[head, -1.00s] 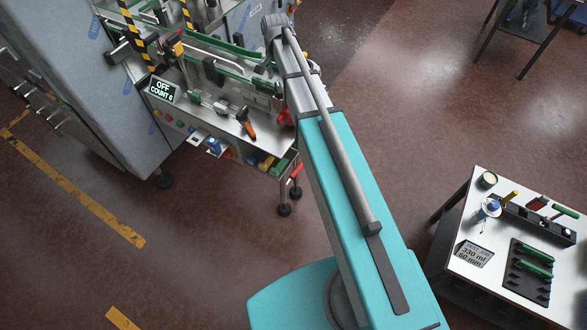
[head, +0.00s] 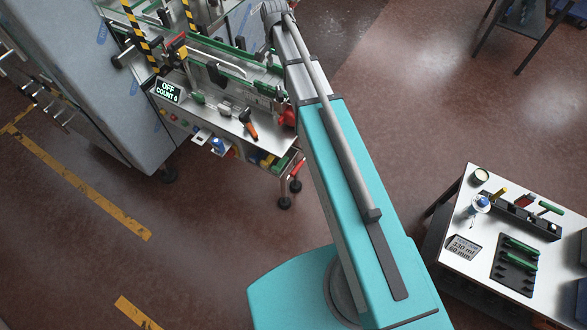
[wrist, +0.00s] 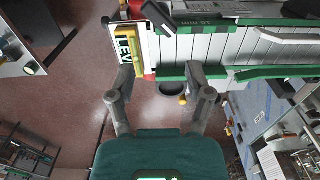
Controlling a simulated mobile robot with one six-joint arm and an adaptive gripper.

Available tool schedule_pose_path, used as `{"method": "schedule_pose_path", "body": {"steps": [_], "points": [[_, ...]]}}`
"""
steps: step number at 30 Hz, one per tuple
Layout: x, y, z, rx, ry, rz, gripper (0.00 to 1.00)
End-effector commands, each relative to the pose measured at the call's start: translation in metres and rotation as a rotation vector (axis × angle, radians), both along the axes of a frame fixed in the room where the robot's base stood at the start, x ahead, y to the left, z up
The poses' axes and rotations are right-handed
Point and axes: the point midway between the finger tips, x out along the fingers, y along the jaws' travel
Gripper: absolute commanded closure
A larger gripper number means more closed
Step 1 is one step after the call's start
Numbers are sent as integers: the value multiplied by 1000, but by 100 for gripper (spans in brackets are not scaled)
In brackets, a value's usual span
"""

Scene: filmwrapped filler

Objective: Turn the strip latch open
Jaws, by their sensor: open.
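My gripper shows in the wrist view (wrist: 160,73) with its two grey fingers spread and nothing between them. The fingertips are near the end of a conveyor (wrist: 225,48) with a green side strip (wrist: 255,72). I cannot surely tell which part is the strip latch. A dark round part (wrist: 172,88) with a small yellow knob (wrist: 183,100) shows beside the right finger. A black handle-like part (wrist: 158,15) lies at the top of the conveyor. In the head view my arm hides the gripper.
The filler bench (head: 215,105) carries a display (head: 168,92) reading OFF, COUNT 0, and an orange-handled part (head: 248,125). A grey cabinet (head: 105,85) stands at the left. A white-topped table (head: 478,225) with several parts stands at the right. Open floor lies between.

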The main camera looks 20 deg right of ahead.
Motion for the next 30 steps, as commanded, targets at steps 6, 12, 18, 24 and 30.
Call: {"method": "schedule_pose_path", "body": {"steps": [6, 12, 18, 24, 30], "points": [[-1, 0, 7, 0, 0, 3, 34], [-9, 1, -7, 0, 0, 28, 34], [-19, 1, -21, 0, 0, 60, 34], [-31, 2, -39, 0, 0, 98, 34], [-42, 3, -55, 0, 0, 138, 34]]}}
